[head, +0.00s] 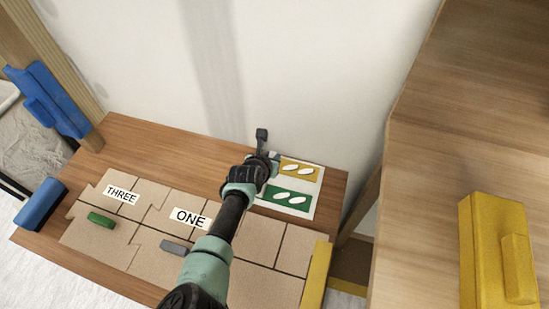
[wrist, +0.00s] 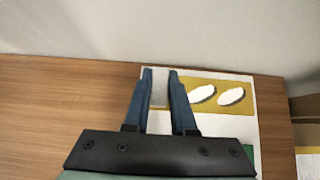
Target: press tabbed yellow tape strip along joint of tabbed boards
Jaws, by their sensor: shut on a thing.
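The tan boards (head: 260,243) lie on the wooden table with dark joints between them. Two bear labels, "THREE" and "ONE". A green tab (head: 101,219) and a grey tab (head: 177,246) stand on boards. A yellow block-like piece with a raised tab (head: 490,250) rests on the wooden surface at right. A flat yellow strip (head: 316,277) lies along the boards' right edge. My gripper (head: 263,143) is beyond the boards near the wall. In the wrist view its blue fingers are closed around a small grey piece (wrist: 159,90); what it belongs to is unclear.
A white sheet (head: 316,183) with yellow and green panels bearing white ovals lies beside my gripper. A blue tabbed piece (head: 42,97) is against the left post, and another blue piece (head: 41,204) sits at the table's left edge. The wall (head: 290,70) bounds the back.

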